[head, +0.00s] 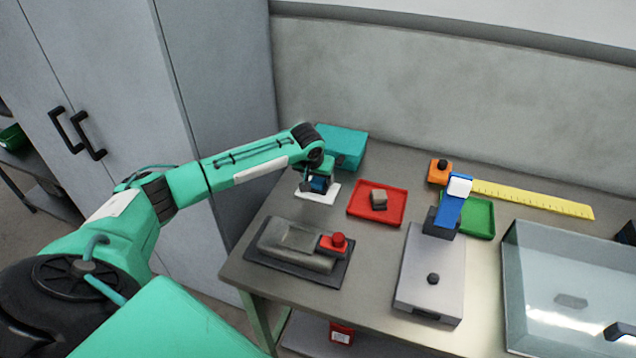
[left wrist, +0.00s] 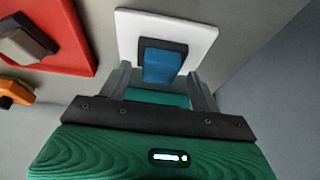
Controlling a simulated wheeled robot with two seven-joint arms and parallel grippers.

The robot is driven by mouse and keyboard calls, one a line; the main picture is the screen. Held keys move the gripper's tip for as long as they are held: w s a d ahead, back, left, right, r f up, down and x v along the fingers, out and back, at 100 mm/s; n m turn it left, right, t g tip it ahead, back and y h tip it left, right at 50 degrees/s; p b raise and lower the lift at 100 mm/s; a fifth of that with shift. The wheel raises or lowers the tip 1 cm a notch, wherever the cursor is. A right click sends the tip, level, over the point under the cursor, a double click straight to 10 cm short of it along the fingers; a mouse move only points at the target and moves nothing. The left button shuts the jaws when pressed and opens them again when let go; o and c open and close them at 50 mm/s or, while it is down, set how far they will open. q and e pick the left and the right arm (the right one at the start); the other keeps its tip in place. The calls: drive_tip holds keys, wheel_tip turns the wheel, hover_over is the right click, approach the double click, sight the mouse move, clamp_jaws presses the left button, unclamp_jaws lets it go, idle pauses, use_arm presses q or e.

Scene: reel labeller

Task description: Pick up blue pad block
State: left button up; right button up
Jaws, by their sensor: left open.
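The blue pad block (left wrist: 162,66), blue with a dark base or frame around it, stands on a white square plate (left wrist: 203,38). In the head view the blue block (head: 319,185) shows only in part under my left gripper (head: 317,179), and the white plate (head: 326,195) lies on the bench's far left part. In the left wrist view my left gripper (left wrist: 159,76) is open, with one finger on each side of the block's near end. I see a gap beside the block, and nothing is gripped. My right gripper is not in view.
A teal box (head: 343,146) stands just behind the gripper. A red tray (head: 358,212) with a grey-brown block (head: 379,199) is close on the right. A dark mat (head: 262,257) with a grey device lies in front. A grey cabinet (head: 220,80) borders the left.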

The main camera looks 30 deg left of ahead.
use_arm(q)
drive_tip(key=shift+w+f, duration=0.1)
drive_tip(key=shift+f, duration=0.1)
drive_tip(key=c, duration=1.1)
drive_tip(key=shift+r, duration=0.1)
